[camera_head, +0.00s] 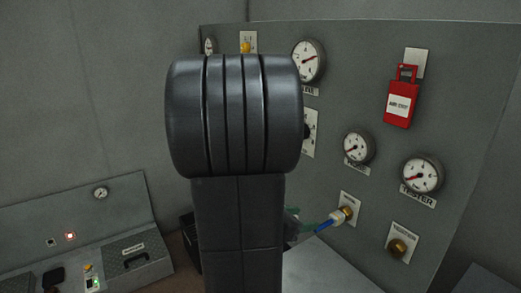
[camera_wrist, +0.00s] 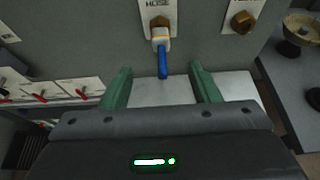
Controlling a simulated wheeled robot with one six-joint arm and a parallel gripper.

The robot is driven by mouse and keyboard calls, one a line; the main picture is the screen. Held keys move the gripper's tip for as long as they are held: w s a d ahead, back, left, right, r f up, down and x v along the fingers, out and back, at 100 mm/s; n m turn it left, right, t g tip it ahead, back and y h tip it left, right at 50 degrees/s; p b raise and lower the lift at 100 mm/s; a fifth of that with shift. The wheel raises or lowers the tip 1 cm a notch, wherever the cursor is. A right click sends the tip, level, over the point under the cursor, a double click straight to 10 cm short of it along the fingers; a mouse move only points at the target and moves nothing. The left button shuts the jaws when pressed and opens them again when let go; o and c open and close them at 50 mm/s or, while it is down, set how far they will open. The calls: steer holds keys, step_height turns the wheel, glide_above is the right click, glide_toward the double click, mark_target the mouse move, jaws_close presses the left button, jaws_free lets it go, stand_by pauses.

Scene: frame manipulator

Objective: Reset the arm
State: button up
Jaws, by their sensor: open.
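My gripper (camera_wrist: 160,68) is open, its two green fingers spread wide apart in the wrist view. A blue hose end (camera_wrist: 162,62) with a pale collar hangs from a brass fitting (camera_wrist: 160,24) under a HOSE label. It lies between the fingers in the picture and touches neither. In the head view my dark arm fills the middle and hides most of my gripper; a bit of green (camera_head: 292,222) shows at its right edge. The blue hose end (camera_head: 326,226) and its brass fitting (camera_head: 346,213) show just right of that.
A grey panel carries several gauges (camera_head: 421,174), a red lockout tag (camera_head: 400,103) and a second brass fitting (camera_head: 397,247). A console with a grey lidded box (camera_head: 130,258) stands at left. In the wrist view, red-handled valves (camera_wrist: 83,93) are at left and a bowl-like object (camera_wrist: 302,28) at right.

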mark_target(333, 217)
steer(key=x, duration=1.1)
steer(key=shift+d+f, duration=0.15)
steer(key=shift+d, duration=0.15)
steer(key=v, duration=1.2)
steer(key=x, duration=1.3)
steer(key=shift+w+d+f, duration=0.1)
steer(key=shift+w+d, duration=0.05)
steer(key=shift+s+a+p, duration=0.25)
steer(key=shift+a+p, duration=0.15)
steer(key=shift+p, duration=0.5)
steer(key=shift+w+d, duration=0.1)
steer(key=shift+f, duration=0.1)
